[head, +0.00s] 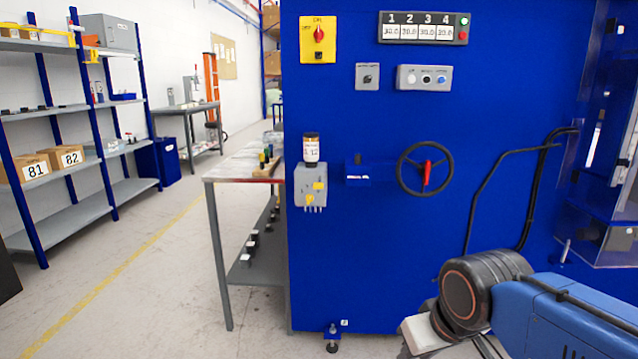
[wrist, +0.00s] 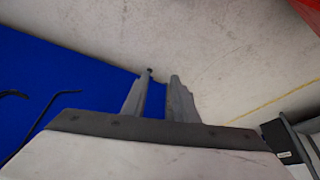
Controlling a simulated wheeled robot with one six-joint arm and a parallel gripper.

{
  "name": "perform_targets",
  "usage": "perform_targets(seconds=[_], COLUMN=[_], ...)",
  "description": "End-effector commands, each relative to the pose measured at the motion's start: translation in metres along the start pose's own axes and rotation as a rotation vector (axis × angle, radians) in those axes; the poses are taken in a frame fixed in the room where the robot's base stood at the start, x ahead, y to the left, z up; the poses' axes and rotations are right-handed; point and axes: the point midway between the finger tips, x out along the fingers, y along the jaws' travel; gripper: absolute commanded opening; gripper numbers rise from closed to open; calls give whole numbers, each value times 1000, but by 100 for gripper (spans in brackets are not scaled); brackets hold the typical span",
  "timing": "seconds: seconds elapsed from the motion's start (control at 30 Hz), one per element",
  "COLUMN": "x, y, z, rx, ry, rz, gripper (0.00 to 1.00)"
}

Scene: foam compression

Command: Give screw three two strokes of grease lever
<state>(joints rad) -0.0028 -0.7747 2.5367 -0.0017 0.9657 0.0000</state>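The grease unit (head: 310,187) is a grey box on the left edge of the blue machine front. A dark-capped reservoir (head: 311,150) stands on it. A small yellow part (head: 319,186), perhaps its lever, shows on its face. A panel (head: 423,28) at the top has columns numbered 1 to 4, each reading about 30.0. My gripper (wrist: 161,78) shows in the wrist view with a gap between its two fingers and nothing between them. In the head view my arm is at the lower right, well below the grease unit, and the fingertips are not clear there.
A handwheel (head: 425,168) with a red grip sticks out of the machine front. A yellow and red switch (head: 318,39) and a button box (head: 424,78) are above. A workbench (head: 228,172) stands left of the machine. Shelves (head: 60,112) line the far left; the floor between is clear.

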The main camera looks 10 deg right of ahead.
Motion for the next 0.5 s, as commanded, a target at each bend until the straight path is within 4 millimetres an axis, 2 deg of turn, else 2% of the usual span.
perform_targets(seconds=[0.07,0.17,0.5], x=[0,0,0], y=[0,0,0], z=[0,0,0], rx=[0,0,0], ry=[0,0,0], rz=[0,0,0], gripper=[24,0,0])
